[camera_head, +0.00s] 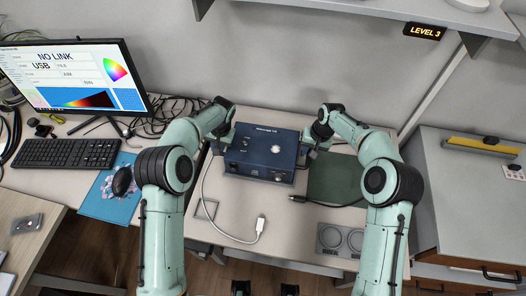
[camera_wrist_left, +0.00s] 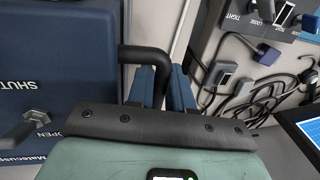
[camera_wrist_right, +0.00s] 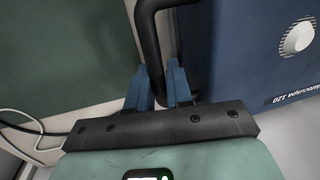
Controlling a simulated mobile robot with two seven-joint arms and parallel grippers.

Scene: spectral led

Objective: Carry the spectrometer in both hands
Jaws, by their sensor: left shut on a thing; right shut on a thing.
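My left gripper (camera_wrist_left: 158,88) is shut on the left handle (camera_wrist_left: 143,53); the box fills the left of that wrist view. My right gripper (camera_wrist_right: 160,85) is shut on the right handle (camera_wrist_right: 148,30), with the box (camera_wrist_right: 265,60) to its right there. Whether the box touches the bench or hangs just above it, I cannot tell.
A dark green mat (camera_head: 336,180) lies right of the box. A white cable with a plug (camera_head: 261,224) and a black cable end (camera_head: 299,199) lie in front. A plate with two rings (camera_head: 340,240) sits front right. The monitor (camera_head: 75,77) and keyboard (camera_head: 66,152) stand left.

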